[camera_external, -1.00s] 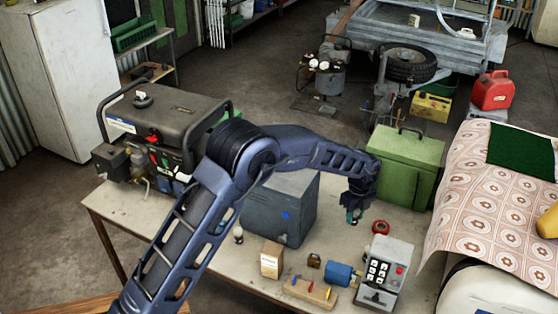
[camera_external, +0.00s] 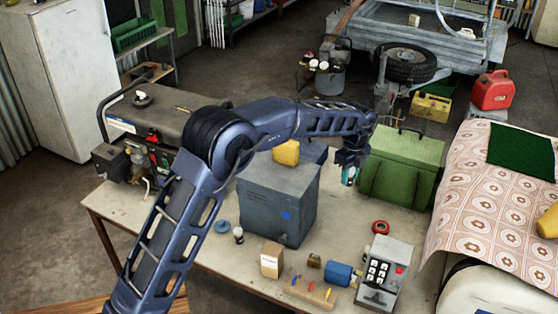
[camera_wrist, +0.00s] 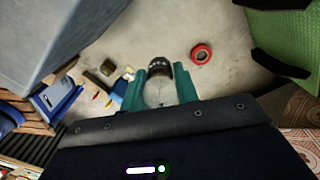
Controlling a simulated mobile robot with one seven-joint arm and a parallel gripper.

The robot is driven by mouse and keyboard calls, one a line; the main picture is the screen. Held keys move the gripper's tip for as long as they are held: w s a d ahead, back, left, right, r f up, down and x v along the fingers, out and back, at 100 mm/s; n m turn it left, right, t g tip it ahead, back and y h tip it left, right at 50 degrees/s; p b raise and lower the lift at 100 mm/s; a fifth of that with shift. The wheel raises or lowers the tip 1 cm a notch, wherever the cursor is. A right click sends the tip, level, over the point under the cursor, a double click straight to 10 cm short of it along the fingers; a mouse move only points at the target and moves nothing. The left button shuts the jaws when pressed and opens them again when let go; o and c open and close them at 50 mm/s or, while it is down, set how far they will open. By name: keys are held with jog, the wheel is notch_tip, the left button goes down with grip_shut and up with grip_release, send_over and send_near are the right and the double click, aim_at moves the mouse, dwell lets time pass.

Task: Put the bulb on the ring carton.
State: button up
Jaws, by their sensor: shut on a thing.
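My gripper (camera_external: 349,178) hangs in the air in the external view, between the grey box and the green case. In the wrist view its teal fingers (camera_wrist: 158,88) are shut on the bulb (camera_wrist: 158,92), which has a pale glass part and a dark end. The bulb cannot be made out in the external view. A small tan carton (camera_external: 271,261) with a white label stands on the table in front of the grey box; it looks like the ring carton, but its print is too small to read. My gripper is above and to the right of it, well apart.
The grey box (camera_external: 278,205) stands tall near the carton, with the green case (camera_external: 402,168) to the right. A red tape roll (camera_external: 381,227), padlock (camera_external: 314,260), blue cylinder (camera_external: 339,273), pegged board (camera_external: 310,291) and keypad unit (camera_external: 385,270) crowd the front. A small white-topped object (camera_external: 238,234) stands left.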

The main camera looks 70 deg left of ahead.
jog(key=s+a+r+n, duration=0.35)
jog(key=s+a, duration=0.25)
jog(key=a, duration=0.5)
jog(key=s+a+r+n, duration=0.35)
jog(key=s+a, duration=0.25)
jog(key=a, duration=0.5)
jog(key=s+a+r+n, duration=0.35)
jog(key=s+a, duration=0.25)
jog(key=a, duration=0.5)
jog(key=f, duration=2)
jog(key=shift+w+d, duration=0.15)
jog(key=shift+w, duration=0.05)
jog(key=o, duration=1)
jog(key=shift+f, duration=0.1)
notch_tip(320, 180, up, 12)
jog(key=shift+r, duration=0.2)
